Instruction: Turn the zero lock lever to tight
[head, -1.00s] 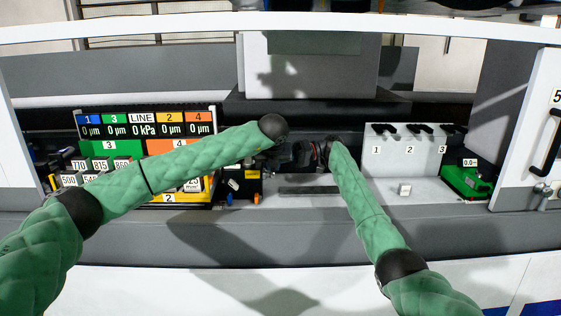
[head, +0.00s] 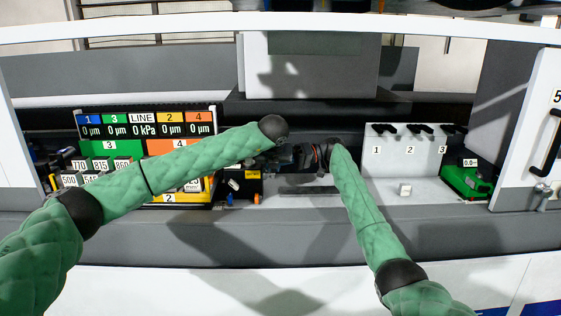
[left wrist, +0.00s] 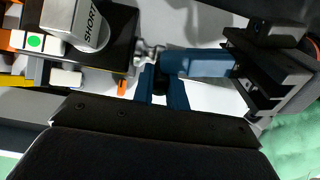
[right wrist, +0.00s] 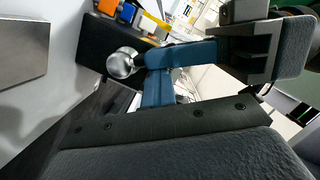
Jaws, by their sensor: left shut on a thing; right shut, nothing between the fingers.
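In the left wrist view, the blue fingers of my left gripper (left wrist: 157,68) are shut on a small silver metal piece (left wrist: 148,52) at the side of a dark block (left wrist: 112,40). I take the piece for the zero lock lever; its marking does not show. In the right wrist view, the blue fingers of my right gripper (right wrist: 150,62) are shut and empty, close beside a round silver knob (right wrist: 122,62) near a dark block. I cannot tell whether they touch the knob. In the head view my arms largely hide both grippers and the lever.
A metal block marked SHORT (left wrist: 92,20) lies at the dark block. A readout panel (head: 145,123) and several numbered blocks stand left in the head view. A grey rack (head: 400,155) numbered 1 to 3 and a green gauge (head: 466,182) stand right.

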